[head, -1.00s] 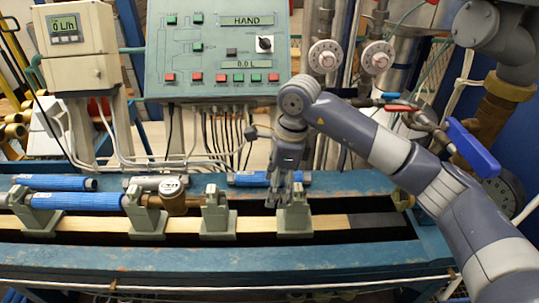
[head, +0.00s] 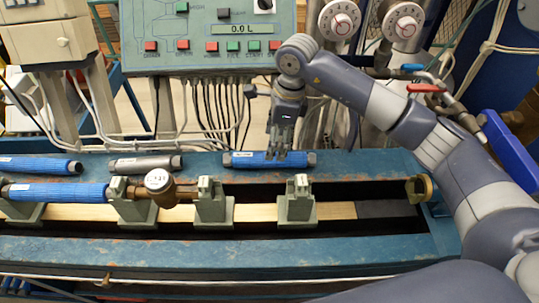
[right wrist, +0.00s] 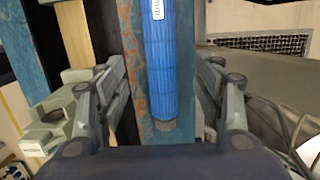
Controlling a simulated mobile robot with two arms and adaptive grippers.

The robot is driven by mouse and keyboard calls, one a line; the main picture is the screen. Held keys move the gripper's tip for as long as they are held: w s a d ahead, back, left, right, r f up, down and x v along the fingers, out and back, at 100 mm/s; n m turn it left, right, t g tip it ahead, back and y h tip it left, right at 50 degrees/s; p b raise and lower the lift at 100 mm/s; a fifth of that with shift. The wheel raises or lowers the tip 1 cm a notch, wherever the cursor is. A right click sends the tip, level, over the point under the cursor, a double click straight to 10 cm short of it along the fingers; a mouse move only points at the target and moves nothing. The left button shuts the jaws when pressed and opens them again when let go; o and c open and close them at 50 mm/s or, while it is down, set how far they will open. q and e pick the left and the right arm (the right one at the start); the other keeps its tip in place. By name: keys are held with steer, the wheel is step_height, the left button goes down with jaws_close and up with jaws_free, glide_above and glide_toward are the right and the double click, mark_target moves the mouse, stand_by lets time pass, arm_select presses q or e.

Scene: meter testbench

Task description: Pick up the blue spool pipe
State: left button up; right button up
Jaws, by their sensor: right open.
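A blue spool pipe (head: 250,159) with grey ends lies on the back rail of the bench, under my right gripper (head: 282,155). The gripper points down over the right part of this pipe. In the right wrist view the blue pipe (right wrist: 172,62) runs between the two spread fingers of my right gripper (right wrist: 163,88), with gaps on both sides. A white label shows on it. The gripper is open and holds nothing. Another blue pipe (head: 38,166) lies at the left on the same rail. My left gripper is not in view.
A grey pipe (head: 145,164) lies between the two blue pipes on the rail. In front, a further blue pipe (head: 58,192) and a brass meter (head: 160,187) sit in the green-grey clamps (head: 297,203). A control panel (head: 210,40) and hanging cables stand behind.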

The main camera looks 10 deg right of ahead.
steer(key=shift+w+a+f, duration=0.1)
steer(key=shift+f, duration=0.7)
steer(key=shift+a+f+p, duration=0.1)
steer(key=shift+f+p, duration=0.2)
steer(key=shift+p, duration=0.15)
steer(key=f+p, duration=0.2)
steer(key=f, duration=0.1)
steer(key=shift+a+f, duration=0.15)
steer(key=shift+a, duration=0.25)
steer(key=shift+w+f, duration=0.15)
steer(key=shift+f, duration=0.45)
jaws_close()
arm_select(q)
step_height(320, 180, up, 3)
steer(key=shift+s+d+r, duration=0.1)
arm_select(e)
steer(key=shift+r, duration=0.1)
